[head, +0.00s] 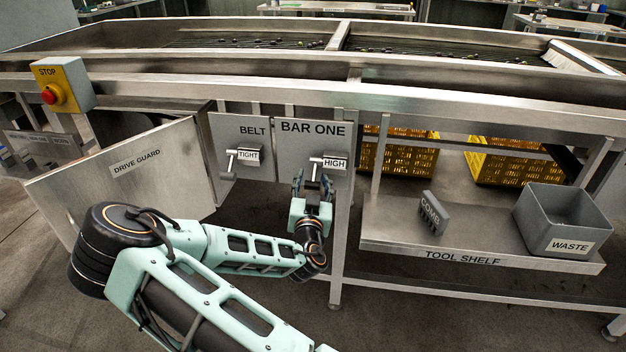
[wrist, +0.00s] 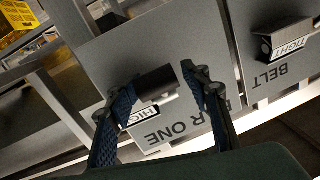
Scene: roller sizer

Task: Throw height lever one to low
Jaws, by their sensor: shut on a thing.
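The BAR ONE panel (head: 312,130) carries height lever one (head: 315,160), a short light handle on a grey block with a HIGH label (head: 334,163). My gripper (head: 313,181) is at this lever from below, its fingers closed around the handle.
To the left is the BELT lever block (head: 247,155), labelled TIGHT, and the open drive guard (head: 120,185). A red stop button (head: 52,95) is farther left. To the right, the tool shelf (head: 400,235) holds a comb (head: 433,212) and a waste bin (head: 563,222).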

